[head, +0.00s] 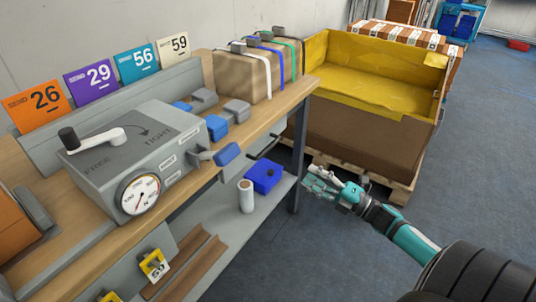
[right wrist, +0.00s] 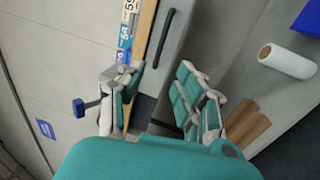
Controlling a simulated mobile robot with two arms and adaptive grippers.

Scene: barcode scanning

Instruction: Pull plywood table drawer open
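The plywood table (head: 262,114) runs along the left of the head view. A black bar handle (head: 264,146) sits under its front edge, toward the far end. In the right wrist view the handle (right wrist: 167,38) is on a grey drawer front (right wrist: 187,40), which looks closed. My right gripper (head: 318,182) is to the right of the table, beyond its front edge and apart from the handle. In the right wrist view its fingers (right wrist: 160,92) are spread with nothing between them. My left gripper is not in view.
A grey machine with a dial (head: 140,165) and wrapped boxes (head: 245,75) stand on the tabletop. A blue box (head: 263,176) and a white roll (head: 246,196) are on the lower shelf. A yellow-lined crate (head: 360,130) stands beyond the table. The floor at right is clear.

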